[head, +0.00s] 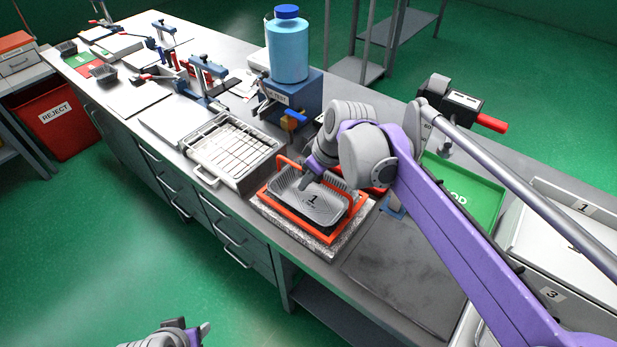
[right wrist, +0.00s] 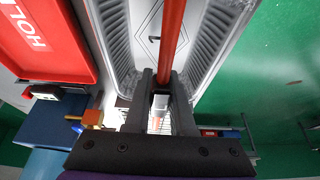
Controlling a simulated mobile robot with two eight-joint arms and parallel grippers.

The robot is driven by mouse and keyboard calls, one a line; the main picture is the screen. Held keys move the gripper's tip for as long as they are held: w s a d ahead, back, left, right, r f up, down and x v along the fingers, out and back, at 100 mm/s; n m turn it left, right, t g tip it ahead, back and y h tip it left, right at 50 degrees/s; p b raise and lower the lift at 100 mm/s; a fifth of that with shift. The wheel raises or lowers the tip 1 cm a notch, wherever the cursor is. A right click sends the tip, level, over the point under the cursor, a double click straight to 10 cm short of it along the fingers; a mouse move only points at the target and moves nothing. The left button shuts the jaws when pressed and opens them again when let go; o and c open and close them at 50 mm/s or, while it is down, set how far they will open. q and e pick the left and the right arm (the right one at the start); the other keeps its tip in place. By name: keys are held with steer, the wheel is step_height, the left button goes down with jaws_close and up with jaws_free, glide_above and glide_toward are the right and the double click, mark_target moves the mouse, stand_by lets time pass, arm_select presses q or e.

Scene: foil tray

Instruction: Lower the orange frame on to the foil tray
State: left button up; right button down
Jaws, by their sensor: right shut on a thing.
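The silver foil tray (head: 290,203), marked 1, sits over a speckled grey block near the bench's front edge. The orange frame (head: 296,228) shows around the tray, with its lower bar along the near side and its handle bar crossing above. My right gripper (head: 308,181) is shut on that handle bar. In the right wrist view the orange bar (right wrist: 172,35) runs between the fingers (right wrist: 161,85), with the tray's ribbed walls (right wrist: 212,45) below. I cannot tell if the frame touches the block. My left gripper (head: 204,332) is partly visible at the bottom edge, away from the bench; its jaws are unclear.
A white wire-grid crate (head: 215,178) stands left of the tray. A blue bottle (head: 288,50) on a blue box (head: 293,95) stands behind. A green tray (head: 470,205) lies to the right, beyond my arm. A red HOLD tray (right wrist: 45,40) is beside the foil tray. A dark flat plate (head: 400,280) is at the right.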

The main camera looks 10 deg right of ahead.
arm_select(q)
steer(key=shift+f+b, duration=0.35)
steer(key=shift+f, duration=0.05)
arm_select(e)
steer(key=shift+f, duration=0.7)
steer(key=c, duration=0.7)
jaws_free()
arm_select(q)
steer(key=shift+r+p, duration=0.8)
steer(key=shift+r, duration=0.05)
arm_select(e)
steer(key=v, duration=1)
steer(key=shift+s+d+r, duration=0.1)
steer(key=shift+s+r, duration=0.1)
steer(key=shift+r, duration=0.15)
